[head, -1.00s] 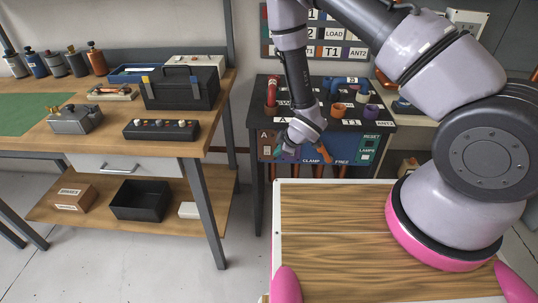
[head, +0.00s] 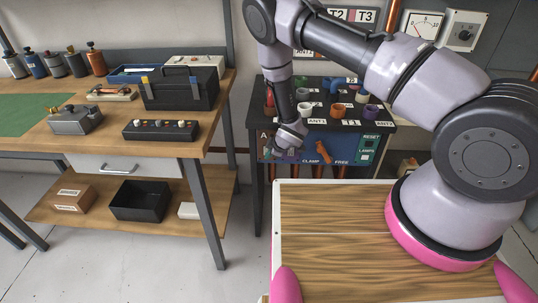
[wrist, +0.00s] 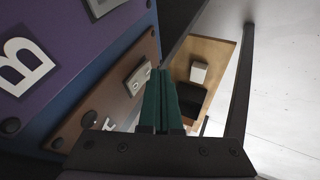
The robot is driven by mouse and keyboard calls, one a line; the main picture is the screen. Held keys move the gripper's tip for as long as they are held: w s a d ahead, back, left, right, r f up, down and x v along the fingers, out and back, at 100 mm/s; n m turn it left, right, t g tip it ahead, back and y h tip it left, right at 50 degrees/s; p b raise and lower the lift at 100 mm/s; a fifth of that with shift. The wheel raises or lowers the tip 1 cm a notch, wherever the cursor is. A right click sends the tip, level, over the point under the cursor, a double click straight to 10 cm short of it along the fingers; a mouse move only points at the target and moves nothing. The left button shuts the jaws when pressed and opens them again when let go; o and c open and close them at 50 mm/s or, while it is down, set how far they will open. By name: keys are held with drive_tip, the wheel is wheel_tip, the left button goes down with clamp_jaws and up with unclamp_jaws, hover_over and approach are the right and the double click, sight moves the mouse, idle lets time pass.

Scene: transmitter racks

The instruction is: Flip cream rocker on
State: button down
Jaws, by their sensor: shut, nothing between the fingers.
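My gripper (head: 282,156) is in front of the left part of the dark console's (head: 317,142) front panel, in the head view. In the wrist view its two dark green fingers (wrist: 160,73) are shut together with nothing between them. I cannot tell whether the fingers touch the plate.
A purple panel with a large white B (wrist: 22,67) fills the wrist view's upper left. An orange handle (head: 322,151) sits by the CLAMP and FREE labels. Coloured sockets stand on the console top. The workbench (head: 80,140) is at left, with open floor between.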

drive_tip(key=shift+w, duration=0.2)
drive_tip(key=shift+w+f, duration=0.1)
drive_tip(key=shift+w, duration=0.1)
idle(0.4)
